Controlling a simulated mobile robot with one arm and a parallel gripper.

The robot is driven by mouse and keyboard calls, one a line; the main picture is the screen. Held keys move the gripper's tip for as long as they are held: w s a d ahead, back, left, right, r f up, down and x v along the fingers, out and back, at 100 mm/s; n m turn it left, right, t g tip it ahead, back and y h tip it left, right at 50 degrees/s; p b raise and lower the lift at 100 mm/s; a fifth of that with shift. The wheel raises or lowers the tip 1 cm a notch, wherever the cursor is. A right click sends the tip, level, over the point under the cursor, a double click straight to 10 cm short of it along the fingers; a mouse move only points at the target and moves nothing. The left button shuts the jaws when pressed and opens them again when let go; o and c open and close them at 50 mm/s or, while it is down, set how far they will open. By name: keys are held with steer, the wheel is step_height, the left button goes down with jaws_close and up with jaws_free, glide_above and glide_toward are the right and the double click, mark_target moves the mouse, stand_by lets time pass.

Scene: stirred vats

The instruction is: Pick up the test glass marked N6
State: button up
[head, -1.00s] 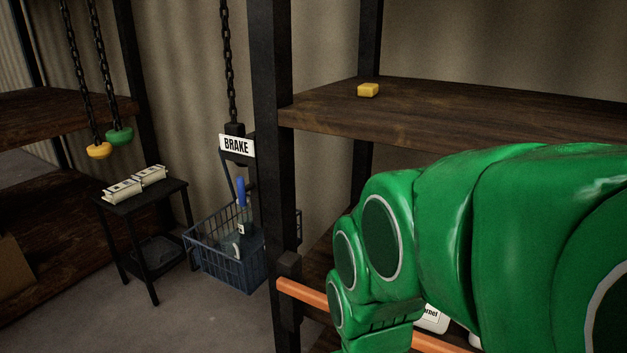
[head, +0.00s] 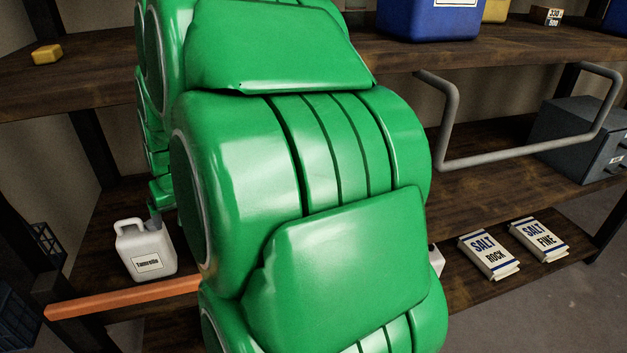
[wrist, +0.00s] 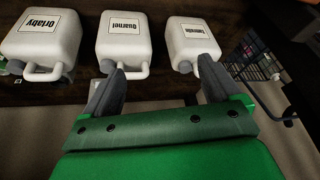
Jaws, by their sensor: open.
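I cannot make out a test glass marked N6 in either view. My gripper (wrist: 163,78) is open and empty in the wrist view, with its two grey fingers apart. Past the fingers is a row of white jugs, seen upside down: one marked Orlaby (wrist: 40,38), one that seems to read Quarnel (wrist: 124,40), and one marked Tamrello (wrist: 190,42). The left fingertip is near the middle jug's handle, the right one near the Tamrello jug; contact cannot be told. In the head view my green arm covers the middle and hides most of the gripper.
The Tamrello jug (head: 147,250) stands on a lower shelf behind an orange bar (head: 125,297). Salt packs (head: 488,256) lie to the right. A grey rail (head: 450,125) juts from the shelving. A blue container (head: 428,22) and a yellow block (head: 47,54) are above. A wire basket (wrist: 256,58) hangs at right.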

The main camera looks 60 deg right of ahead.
steer(key=s+d+f+m+h, duration=0.2)
steer(key=d+f, duration=0.1)
steer(key=d, duration=1.1)
steer(key=s+d+f+m+t+h, duration=0.1)
steer(key=d+f+m+h, duration=0.2)
steer(key=d, duration=1.1)
steer(key=s+d+f+m+h, duration=0.2)
steer(key=d+f, duration=0.2)
steer(key=d, duration=1.1)
steer(key=d+f+h, duration=0.1)
steer(key=d+f, duration=0.3)
steer(key=s+d+f+h, duration=0.1)
steer(key=d+f, duration=0.2)
steer(key=f, duration=0.1)
steer(key=s+d+f+m+h, duration=0.1)
steer(key=d+f+h, duration=0.1)
steer(key=d+f, duration=0.2)
steer(key=shift+s+d, duration=0.15)
steer(key=shift+d, duration=0.15)
steer(key=shift+x, duration=0.85)
steer(key=shift+d+f, duration=0.1)
steer(key=shift+d, duration=0.4)
steer(key=shift+f+x, duration=0.2)
steer(key=shift+x, duration=2.35)
